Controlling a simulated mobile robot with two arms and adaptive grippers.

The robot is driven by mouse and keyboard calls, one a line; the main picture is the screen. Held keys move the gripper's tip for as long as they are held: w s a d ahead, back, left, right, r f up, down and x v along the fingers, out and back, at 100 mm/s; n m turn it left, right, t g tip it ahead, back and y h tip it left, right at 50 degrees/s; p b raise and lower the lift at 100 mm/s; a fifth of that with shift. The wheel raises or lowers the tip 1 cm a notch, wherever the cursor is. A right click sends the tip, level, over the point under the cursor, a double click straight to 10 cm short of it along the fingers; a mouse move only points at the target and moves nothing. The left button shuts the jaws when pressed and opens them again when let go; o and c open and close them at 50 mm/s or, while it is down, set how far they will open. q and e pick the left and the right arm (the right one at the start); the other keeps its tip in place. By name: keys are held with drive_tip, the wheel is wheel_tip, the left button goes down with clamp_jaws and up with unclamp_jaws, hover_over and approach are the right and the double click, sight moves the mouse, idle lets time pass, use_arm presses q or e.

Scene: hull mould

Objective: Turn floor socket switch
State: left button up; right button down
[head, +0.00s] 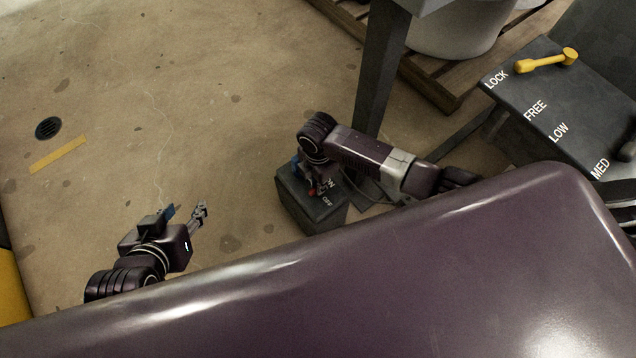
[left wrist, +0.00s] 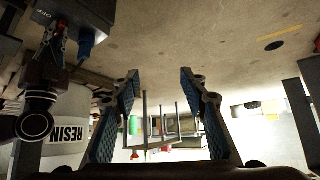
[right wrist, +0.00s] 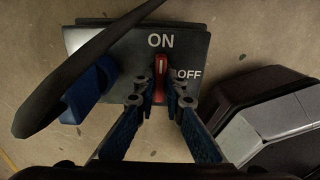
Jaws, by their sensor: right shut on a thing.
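The floor socket (head: 313,208) is a dark grey box on the floor. In the right wrist view its top face (right wrist: 195,52) carries the words ON and OFF and a red switch (right wrist: 160,73). The switch lever stands upright in that view, its pale-marked end towards ON. My right gripper (right wrist: 163,99) is shut on the red switch, its fingers on either side of the lower part. In the head view my right arm hides much of the socket top. My left gripper (head: 187,213) is open and empty above the floor, left of the socket; its spread fingers show in the left wrist view (left wrist: 160,82).
A blue plug (right wrist: 90,88) with a thick black cable (right wrist: 75,72) is beside the switch. A dark panel (head: 555,95) marked LOCK, FREE, LOW and MED has a yellow handle (head: 546,61). A wooden pallet (head: 432,82) and a dark post (head: 377,75) stand behind.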

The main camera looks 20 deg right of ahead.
drive_tip(key=m+p, duration=0.2)
drive_tip(key=shift+r+p, duration=0.15)
drive_tip(key=shift+p, duration=0.15)
use_arm(q)
drive_tip(key=s+a+f+g+y+p, duration=0.1)
drive_tip(key=s+a+g, duration=0.15)
drive_tip(key=s, duration=0.25)
drive_tip(key=s+a+f+g+p, duration=0.1)
drive_tip(key=s+g, duration=0.2)
drive_tip(key=s, duration=0.3)
use_arm(e)
drive_tip(key=shift+m, duration=0.9)
drive_tip(key=m+p, duration=0.3)
drive_tip(key=m, duration=0.1)
drive_tip(key=shift+m, duration=0.4)
drive_tip(key=m+p, duration=0.2)
drive_tip(key=m, duration=0.4)
drive_tip(key=shift+p, duration=0.3)
use_arm(q)
drive_tip(key=s+f, duration=0.2)
drive_tip(key=f, duration=0.9)
drive_tip(key=s+f+g, duration=0.1)
drive_tip(key=f, duration=1.1)
drive_tip(key=shift+s+f+p, duration=0.2)
drive_tip(key=shift+s+p, duration=0.15)
drive_tip(key=shift+s, duration=0.05)
use_arm(e)
drive_tip(key=shift+m, duration=1.7)
use_arm(q)
drive_tip(key=shift+s+f, duration=0.1)
